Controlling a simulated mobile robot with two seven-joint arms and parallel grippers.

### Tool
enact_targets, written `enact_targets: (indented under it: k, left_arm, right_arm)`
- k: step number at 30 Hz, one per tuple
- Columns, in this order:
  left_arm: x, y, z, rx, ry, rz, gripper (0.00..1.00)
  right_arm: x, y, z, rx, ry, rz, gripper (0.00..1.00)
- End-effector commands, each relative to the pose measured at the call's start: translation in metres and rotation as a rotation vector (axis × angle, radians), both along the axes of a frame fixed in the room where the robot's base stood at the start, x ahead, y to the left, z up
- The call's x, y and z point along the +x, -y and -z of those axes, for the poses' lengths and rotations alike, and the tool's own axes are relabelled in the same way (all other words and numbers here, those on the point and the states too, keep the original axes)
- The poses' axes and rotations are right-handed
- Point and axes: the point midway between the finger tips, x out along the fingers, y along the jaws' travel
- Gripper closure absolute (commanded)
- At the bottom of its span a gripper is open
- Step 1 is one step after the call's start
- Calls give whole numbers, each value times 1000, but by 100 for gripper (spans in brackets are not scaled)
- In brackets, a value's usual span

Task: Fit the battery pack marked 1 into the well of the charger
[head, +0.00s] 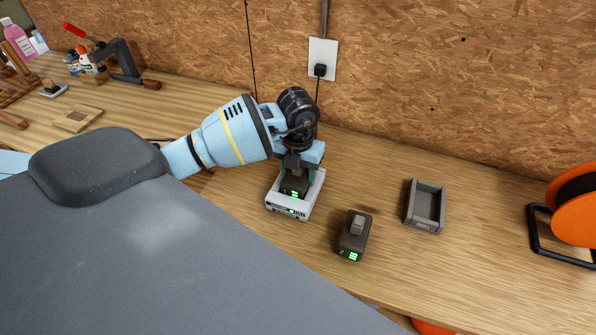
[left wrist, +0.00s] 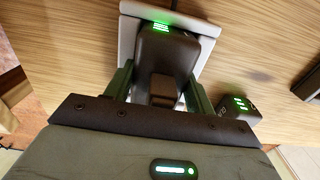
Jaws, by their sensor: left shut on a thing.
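The charger (head: 289,212) is a light grey box on the workbench with green lights on its front. My left gripper (head: 297,174) is above it, shut on a dark battery pack (head: 293,187) with green lights. In the left wrist view the two fingers (left wrist: 160,92) hold the pack (left wrist: 165,52) by its sides, and the charger's pale rim (left wrist: 127,32) shows around its far end. The pack lies over or in the well; I cannot tell how deep. Its number is not readable. My right gripper is not in view.
A second dark battery pack (head: 353,238) stands right of the charger, its mark perhaps a 2. An empty grey tray (head: 411,219) lies farther right, and an orange reel (head: 575,210) at the right edge. A wall socket (head: 322,60) is behind. Bench between tray and reel is clear.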

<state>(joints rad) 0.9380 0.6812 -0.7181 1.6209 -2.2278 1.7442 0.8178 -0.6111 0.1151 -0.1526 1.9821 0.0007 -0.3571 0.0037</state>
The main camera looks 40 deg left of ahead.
Motion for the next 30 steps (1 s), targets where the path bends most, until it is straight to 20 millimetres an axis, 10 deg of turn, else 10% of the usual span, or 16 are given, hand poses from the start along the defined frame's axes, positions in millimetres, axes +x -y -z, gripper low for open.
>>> enact_targets:
  k: [12, 13, 17, 30]
  left_arm:
    - [1, 0, 6, -1, 2, -1, 83]
    - [0, 0, 7, 0, 1, -1, 42]
    - [-1, 0, 7, 1, -2, -1, 25]
    - [-2, -4, 11, 11, -11, -6, 24]
  right_arm:
    - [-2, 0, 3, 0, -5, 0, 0]
    - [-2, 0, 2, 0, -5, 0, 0]
    - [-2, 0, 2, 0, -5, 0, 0]
    - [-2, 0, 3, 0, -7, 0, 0]
